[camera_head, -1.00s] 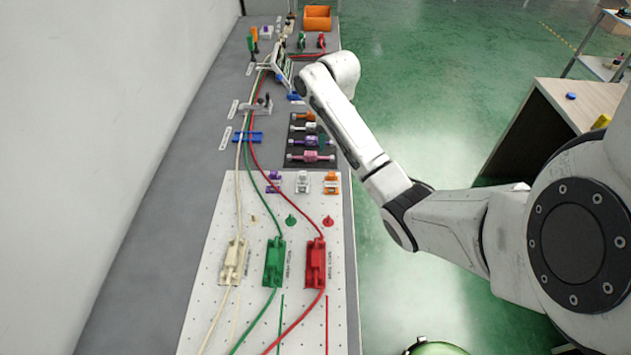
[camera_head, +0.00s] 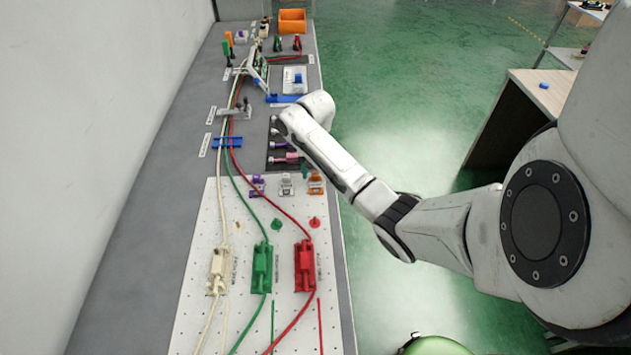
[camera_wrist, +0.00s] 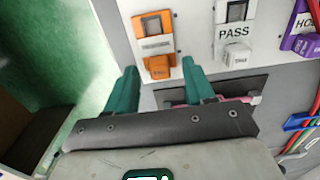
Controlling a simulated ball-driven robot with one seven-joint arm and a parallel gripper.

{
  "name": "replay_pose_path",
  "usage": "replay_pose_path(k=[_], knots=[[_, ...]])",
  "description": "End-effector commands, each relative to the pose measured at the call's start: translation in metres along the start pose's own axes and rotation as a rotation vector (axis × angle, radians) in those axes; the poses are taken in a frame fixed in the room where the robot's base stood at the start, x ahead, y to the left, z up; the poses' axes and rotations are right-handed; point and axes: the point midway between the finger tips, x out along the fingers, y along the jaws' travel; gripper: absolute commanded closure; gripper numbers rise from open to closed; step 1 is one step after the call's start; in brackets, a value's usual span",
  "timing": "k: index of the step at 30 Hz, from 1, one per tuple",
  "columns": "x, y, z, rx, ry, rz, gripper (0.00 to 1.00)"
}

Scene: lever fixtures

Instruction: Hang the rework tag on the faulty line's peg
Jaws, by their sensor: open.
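The orange tag (camera_head: 316,184) stands at the top right of the white pegboard. It also shows in the wrist view (camera_wrist: 155,42), its lettering too blurred to read surely. Beside it are a white PASS tag (camera_wrist: 235,34) and a purple HOLD tag (camera_wrist: 301,30). My gripper (camera_wrist: 160,84) is open and empty, its teal fingertips either side of the orange tag's lower end; contact cannot be told. In the head view my arm hides most of it. Green (camera_head: 276,224) and red (camera_head: 315,223) pegs stand above the green (camera_head: 262,268) and red (camera_head: 305,266) line fixtures.
A cream fixture (camera_head: 219,271) stands left of the green one. Cream, green and red cables run along the bench through a blue guide (camera_head: 228,142). A dark rack (camera_head: 272,158) lies beyond the tags, partly behind my arm. An orange bin (camera_head: 292,21) stands at the far end.

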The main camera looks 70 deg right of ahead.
Motion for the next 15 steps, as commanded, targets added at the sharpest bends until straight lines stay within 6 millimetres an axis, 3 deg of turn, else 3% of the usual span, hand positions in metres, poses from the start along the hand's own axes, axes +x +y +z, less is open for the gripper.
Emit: replay_pose_path(k=[10, 15], knots=[[0.0084, -0.0003, 0.0002, -0.001, 0.000, -0.001, 0.48], [0.0082, -0.0003, 0.0002, -0.001, 0.000, -0.001, 0.64]])
